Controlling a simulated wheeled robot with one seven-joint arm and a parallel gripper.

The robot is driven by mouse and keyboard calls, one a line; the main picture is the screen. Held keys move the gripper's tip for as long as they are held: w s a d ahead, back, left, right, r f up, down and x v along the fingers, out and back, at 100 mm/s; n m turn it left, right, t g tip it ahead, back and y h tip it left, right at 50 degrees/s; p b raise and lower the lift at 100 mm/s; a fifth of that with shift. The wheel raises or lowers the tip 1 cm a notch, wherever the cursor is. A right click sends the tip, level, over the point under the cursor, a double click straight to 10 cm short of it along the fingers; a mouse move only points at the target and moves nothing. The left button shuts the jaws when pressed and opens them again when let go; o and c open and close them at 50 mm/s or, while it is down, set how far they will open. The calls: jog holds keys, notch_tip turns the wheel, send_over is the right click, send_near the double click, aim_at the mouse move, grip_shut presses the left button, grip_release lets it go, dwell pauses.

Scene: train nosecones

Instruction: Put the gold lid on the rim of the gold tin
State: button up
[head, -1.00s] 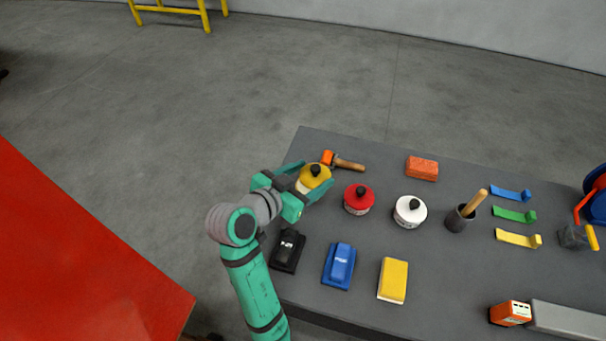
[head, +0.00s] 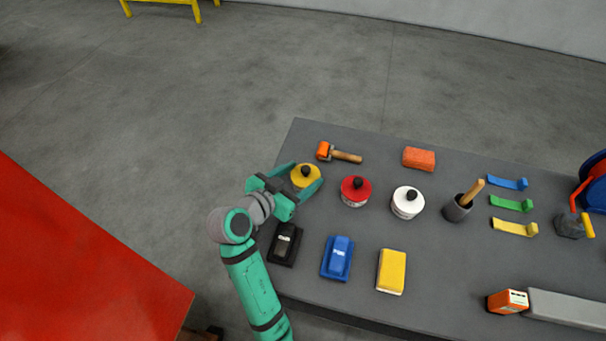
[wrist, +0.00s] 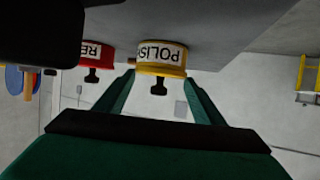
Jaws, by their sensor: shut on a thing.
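The gold lid (head: 305,173), with a black knob, is between the fingers of my gripper (head: 298,184), which is shut on it. In the wrist view, which looks upside down, the gold lid (wrist: 160,71) is against the gold tin (wrist: 143,52), whose white label reads "POLIS". No clear gap shows between lid and tin there. I cannot tell whether the lid is fully seated. The fingers (wrist: 161,88) lie on either side of the lid. In the head view the lid and gripper mostly hide the tin.
A red-lidded tin (head: 355,191) and a white tin (head: 407,202) stand to the right. Black (head: 285,243), blue (head: 338,258) and yellow (head: 391,271) blocks lie in front on the grey table (head: 440,300).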

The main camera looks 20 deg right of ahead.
jog(key=o, duration=1)
jog(key=shift+o, duration=0.3)
jog(key=shift+s, duration=0.1)
jog(key=v, duration=1.2)
jog(key=shift+r, duration=0.15)
jog(key=shift+d, duration=0.1)
